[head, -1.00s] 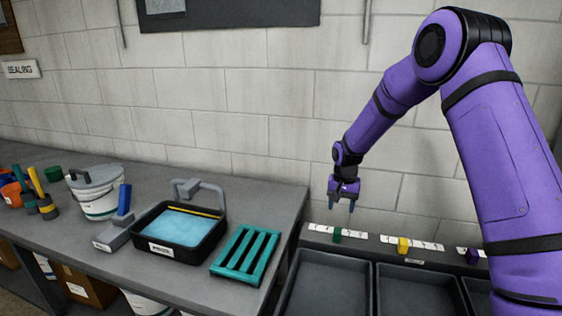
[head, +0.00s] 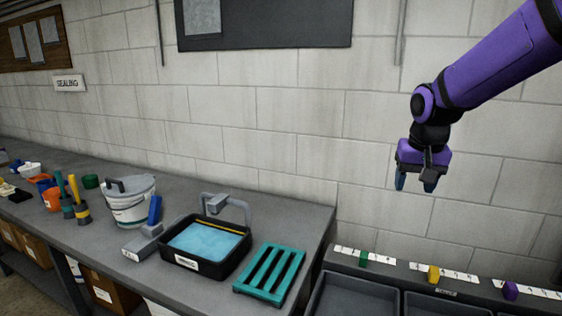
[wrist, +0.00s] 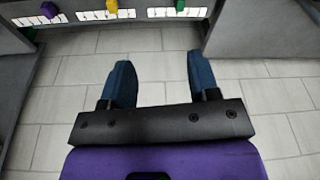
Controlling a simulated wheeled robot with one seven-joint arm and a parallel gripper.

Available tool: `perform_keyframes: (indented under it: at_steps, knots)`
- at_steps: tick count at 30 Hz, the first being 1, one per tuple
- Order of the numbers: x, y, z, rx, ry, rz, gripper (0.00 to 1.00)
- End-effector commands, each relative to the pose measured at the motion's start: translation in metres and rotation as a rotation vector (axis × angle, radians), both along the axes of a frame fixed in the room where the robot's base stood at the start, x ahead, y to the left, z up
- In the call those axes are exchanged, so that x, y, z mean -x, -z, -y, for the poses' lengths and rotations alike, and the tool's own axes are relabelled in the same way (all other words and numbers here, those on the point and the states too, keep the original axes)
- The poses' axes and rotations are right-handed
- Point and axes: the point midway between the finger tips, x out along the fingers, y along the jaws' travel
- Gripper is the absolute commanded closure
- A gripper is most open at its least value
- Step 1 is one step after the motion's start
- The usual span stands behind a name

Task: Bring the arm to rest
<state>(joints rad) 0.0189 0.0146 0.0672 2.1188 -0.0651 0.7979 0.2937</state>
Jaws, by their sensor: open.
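My gripper (head: 414,182) hangs at the end of my purple arm at the upper right of the head view, fingers pointing down. It is high above the row of grey bins and apart from everything. In the wrist view my gripper (wrist: 157,80) shows two blue fingers spread wide with nothing between them.
Grey bins (head: 352,297) stand below right, with green (head: 363,258), yellow (head: 433,274) and purple (head: 510,290) blocks on their labelled ledge. The workbench (head: 316,222) at left holds a black tray (head: 192,268), a teal rack (head: 270,273) and a white bucket (head: 130,207). Air around my gripper is clear.

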Motion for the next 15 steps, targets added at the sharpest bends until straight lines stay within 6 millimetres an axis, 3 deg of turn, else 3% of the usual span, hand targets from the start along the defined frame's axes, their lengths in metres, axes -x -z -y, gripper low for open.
perform_keyframes:
  at_steps: [6,15]
  knots:
    - [0.051,-0.032,0.003,0.008,-0.037,0.051,0.45]
    - [0.121,-0.058,0.008,0.018,-0.087,0.114,0.45]
